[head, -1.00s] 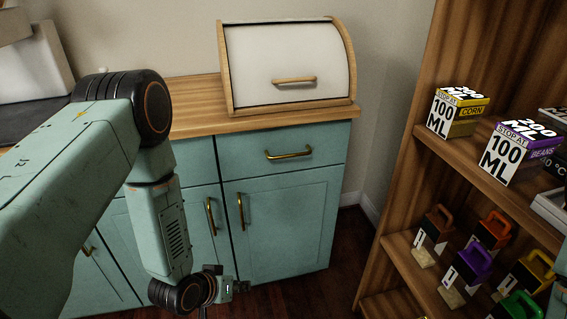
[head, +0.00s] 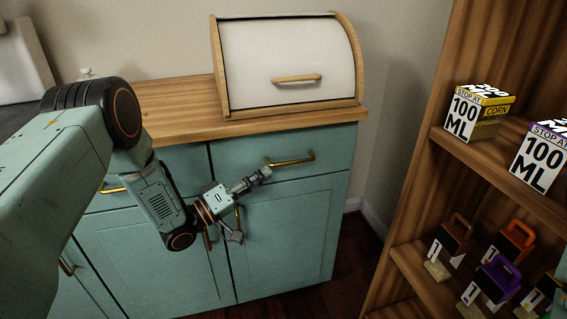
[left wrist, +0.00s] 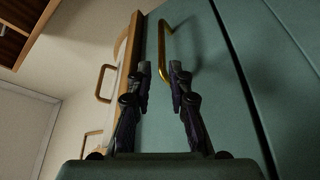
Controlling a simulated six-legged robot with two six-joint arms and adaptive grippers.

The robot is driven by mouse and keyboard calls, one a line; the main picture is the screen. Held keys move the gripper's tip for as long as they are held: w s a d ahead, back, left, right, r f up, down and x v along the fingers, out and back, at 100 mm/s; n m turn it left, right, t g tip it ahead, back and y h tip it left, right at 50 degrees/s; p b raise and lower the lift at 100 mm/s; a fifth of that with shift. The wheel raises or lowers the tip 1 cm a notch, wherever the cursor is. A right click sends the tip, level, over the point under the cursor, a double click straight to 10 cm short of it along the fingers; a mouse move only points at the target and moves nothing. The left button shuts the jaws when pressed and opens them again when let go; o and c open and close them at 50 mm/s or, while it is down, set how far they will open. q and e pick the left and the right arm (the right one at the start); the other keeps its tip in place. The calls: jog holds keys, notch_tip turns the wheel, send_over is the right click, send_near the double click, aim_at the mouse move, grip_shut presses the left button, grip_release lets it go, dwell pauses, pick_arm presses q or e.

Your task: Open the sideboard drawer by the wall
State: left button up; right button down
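The drawer by the wall (head: 240,166) is the teal right-hand drawer of the sideboard, under the wooden top. It looks closed. In the left wrist view the open fingers (left wrist: 161,78) point towards a brass handle (left wrist: 164,48) just under the wooden edge, which lies beyond the tips and roughly in line with the gap. My right gripper is in neither view.
A white roll-top bread box (head: 290,60) stands on the sideboard top (head: 180,112). Brass door handles sit close to my left gripper. A wooden shelf (head: 430,150) with labelled boxes and coloured-handled items stands at the right. Dark floor shows between shelf and sideboard.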

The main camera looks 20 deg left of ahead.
aim_at(284, 163)
pick_arm(q)
jog(key=x, duration=0.1)
jog(key=b+x, duration=0.1)
jog(key=x, duration=0.3)
jog(key=shift+w+d+f+b, duration=0.15)
jog(key=shift+f+b, duration=0.15)
jog(key=shift+b, duration=0.05)
jog(key=shift+w+d+r, duration=0.35)
jog(key=shift+w+d, duration=0.05)
jog(key=shift+w, duration=0.4)
grip_shut()
